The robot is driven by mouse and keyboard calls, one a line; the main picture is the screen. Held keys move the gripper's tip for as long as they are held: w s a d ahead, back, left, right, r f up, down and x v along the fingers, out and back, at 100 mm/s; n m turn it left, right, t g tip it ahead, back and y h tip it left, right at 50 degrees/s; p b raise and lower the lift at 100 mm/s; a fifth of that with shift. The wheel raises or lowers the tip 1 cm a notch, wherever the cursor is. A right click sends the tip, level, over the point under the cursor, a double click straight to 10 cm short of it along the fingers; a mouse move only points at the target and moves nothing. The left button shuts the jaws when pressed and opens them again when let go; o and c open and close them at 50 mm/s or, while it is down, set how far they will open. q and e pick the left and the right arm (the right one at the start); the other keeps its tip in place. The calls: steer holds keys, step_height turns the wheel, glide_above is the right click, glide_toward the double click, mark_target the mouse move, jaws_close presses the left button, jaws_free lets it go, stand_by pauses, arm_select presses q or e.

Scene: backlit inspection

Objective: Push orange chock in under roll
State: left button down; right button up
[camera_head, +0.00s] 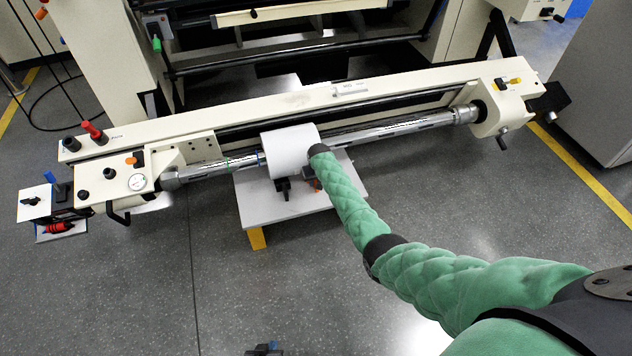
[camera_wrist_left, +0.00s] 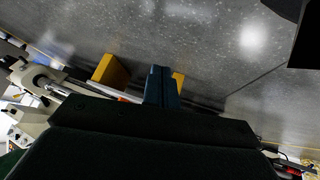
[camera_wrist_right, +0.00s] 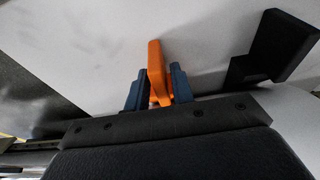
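The white roll (camera_head: 290,150) sits around the steel shaft above a light grey platform (camera_head: 262,205). The orange chock (camera_wrist_right: 157,68) stands on a pale surface in the right wrist view, between the two blue fingers of my right gripper (camera_wrist_right: 160,92), which appear closed on its sides. In the head view my right gripper (camera_head: 312,185) is at the roll's lower right side, mostly hidden by my green-sleeved arm. My left gripper (camera_head: 263,349) is at the bottom edge of the head view, away from the roll. In the left wrist view its fingers (camera_wrist_left: 162,86) are together and empty.
A black angled piece (camera_head: 284,188) is on the platform by the roll; it also shows in the right wrist view (camera_wrist_right: 270,52). The cream machine beam (camera_head: 290,103) runs behind the roll. A side plate (camera_head: 37,202) is at the far left. The grey floor in front is clear.

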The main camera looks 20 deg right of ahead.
steer(key=shift+o, duration=1.1)
